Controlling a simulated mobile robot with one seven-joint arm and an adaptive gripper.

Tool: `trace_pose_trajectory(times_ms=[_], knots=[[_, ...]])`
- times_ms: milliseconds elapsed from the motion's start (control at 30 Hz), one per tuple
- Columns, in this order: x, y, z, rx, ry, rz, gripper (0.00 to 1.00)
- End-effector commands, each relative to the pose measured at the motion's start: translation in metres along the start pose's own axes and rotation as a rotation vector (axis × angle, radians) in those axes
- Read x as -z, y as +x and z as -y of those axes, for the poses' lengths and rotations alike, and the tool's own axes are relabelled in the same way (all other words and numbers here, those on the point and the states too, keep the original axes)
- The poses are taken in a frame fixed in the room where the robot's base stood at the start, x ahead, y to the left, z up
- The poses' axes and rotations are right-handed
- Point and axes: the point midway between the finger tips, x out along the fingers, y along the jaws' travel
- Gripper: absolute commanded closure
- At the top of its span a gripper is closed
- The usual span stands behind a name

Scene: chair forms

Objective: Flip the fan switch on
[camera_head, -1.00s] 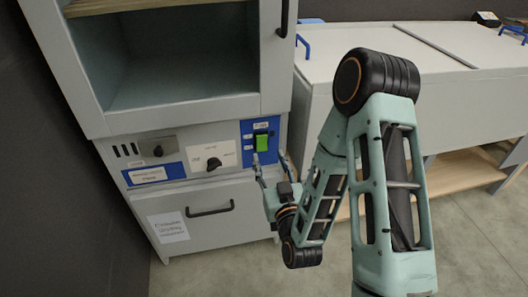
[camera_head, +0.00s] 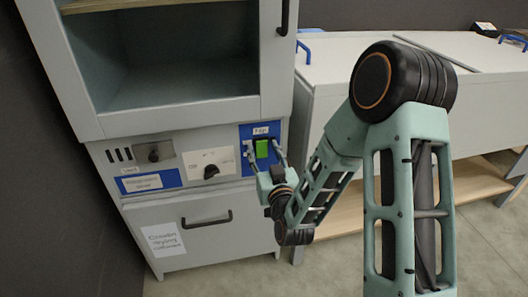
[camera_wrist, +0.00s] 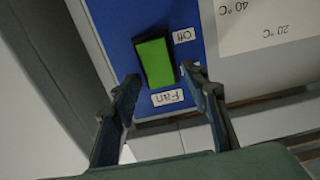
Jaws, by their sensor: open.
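The fan switch is a green rocker (camera_head: 262,148) on a blue panel (camera_head: 247,131) at the right end of the cabinet's control strip. In the wrist view the green rocker (camera_wrist: 155,62) sits in a black frame, with an upside-down "Fan" label (camera_wrist: 168,97) on one side and an "Off" label (camera_wrist: 184,35) beside it. My gripper (camera_head: 264,160) is open at the panel, its fingers on either side of the switch. In the wrist view the fingertips (camera_wrist: 160,76) straddle the switch's near end. I cannot tell whether they touch the panel.
A black knob (camera_head: 211,171) on a white dial plate and another dark knob (camera_head: 154,152) lie left of the switch. Below is a drawer front with a black handle (camera_head: 208,219). Above is an open cabinet compartment (camera_head: 165,70). A grey chest (camera_head: 330,85) stands at the right.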

Motion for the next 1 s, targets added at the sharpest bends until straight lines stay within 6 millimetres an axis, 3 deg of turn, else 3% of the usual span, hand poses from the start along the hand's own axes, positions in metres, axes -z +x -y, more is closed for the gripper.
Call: trace_pose_trajectory(times_ms=[133, 500, 1000], knots=[[-0.0001, -0.0002, 0.0001, 0.0, 0.0, 0.0, 0.58], [-0.0002, -0.0004, 0.0001, 0.0, 0.0, 0.0, 0.99], [0.0077, 0.0025, 0.0003, 0.0, -0.001, 0.163, 1.0]])
